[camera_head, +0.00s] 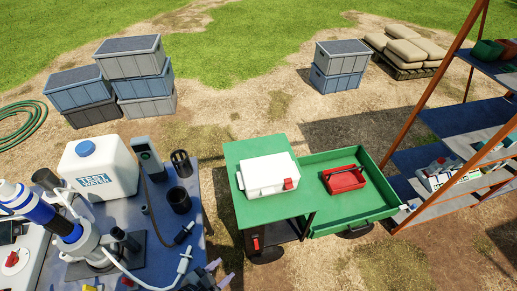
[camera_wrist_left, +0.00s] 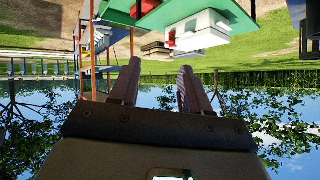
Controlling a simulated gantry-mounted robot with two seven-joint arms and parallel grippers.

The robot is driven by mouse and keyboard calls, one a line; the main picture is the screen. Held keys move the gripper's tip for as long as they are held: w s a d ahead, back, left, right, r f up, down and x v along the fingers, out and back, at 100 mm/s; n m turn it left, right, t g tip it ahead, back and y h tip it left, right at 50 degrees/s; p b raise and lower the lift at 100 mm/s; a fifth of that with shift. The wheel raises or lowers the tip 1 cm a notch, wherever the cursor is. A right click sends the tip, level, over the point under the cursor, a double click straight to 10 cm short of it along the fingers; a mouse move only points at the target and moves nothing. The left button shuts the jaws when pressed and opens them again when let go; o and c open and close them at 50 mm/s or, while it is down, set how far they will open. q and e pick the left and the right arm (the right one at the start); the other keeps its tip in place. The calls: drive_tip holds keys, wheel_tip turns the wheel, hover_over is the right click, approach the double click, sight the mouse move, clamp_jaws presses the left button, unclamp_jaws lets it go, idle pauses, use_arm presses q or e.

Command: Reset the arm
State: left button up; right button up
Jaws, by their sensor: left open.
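My left gripper (camera_head: 211,272) shows at the bottom of the head view, near the right front edge of the blue table. Its two fingers (camera_wrist_left: 155,88) stand apart in the left wrist view, with nothing between them. The wrist view is upside down and shows mostly sky and trees beyond the fingers. My right gripper is not in view.
A blue table (camera_head: 140,225) holds a white water container (camera_head: 97,168) and instruments. A green cart (camera_head: 258,150) carries a white box (camera_head: 268,174); its open drawer (camera_head: 330,220) holds a red toolbox (camera_head: 343,179). A shelf rack (camera_head: 465,125) stands right. Crates (camera_head: 130,57) stand behind.

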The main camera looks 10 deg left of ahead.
use_arm(q)
drive_tip(key=s+a+r+n+g+y, duration=0.3)
drive_tip(key=s+a+n+g+y, duration=0.3)
drive_tip(key=s, duration=0.3)
wheel_tip(320, 180, up, 13)
drive_tip(key=a+h+p, duration=0.1)
drive_tip(key=p, duration=1.2)
drive_tip(key=shift+w+a+f, duration=0.15)
drive_tip(key=shift+w, duration=0.25)
